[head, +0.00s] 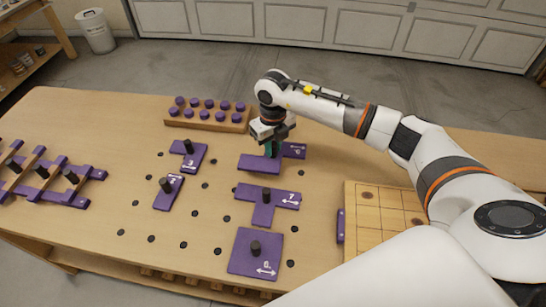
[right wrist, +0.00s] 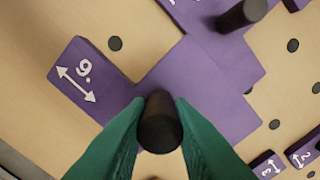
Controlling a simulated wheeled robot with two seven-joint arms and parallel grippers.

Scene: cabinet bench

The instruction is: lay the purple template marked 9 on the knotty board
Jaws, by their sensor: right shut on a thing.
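The purple template marked 9 (head: 260,163) has a stepped shape and lies at or just above the bench behind the template marked 7. Its 9 and double arrow show clearly in the right wrist view (right wrist: 75,78). My right gripper (head: 272,149) is shut on its black knob (right wrist: 158,122), with a green finger on each side. I cannot tell whether the template touches the bench. The knotty board (head: 370,238) is a light wood panel with grid lines and dark knots at the right, partly hidden by my right arm. My left gripper is not in view.
Close in front are the purple templates marked 7 (head: 262,215) and a square one (head: 250,262). Two smaller templates (head: 168,197) (head: 198,160) lie left. A rack of purple knobs (head: 208,118) stands behind. A purple piece (head: 340,226) is at the board's left edge.

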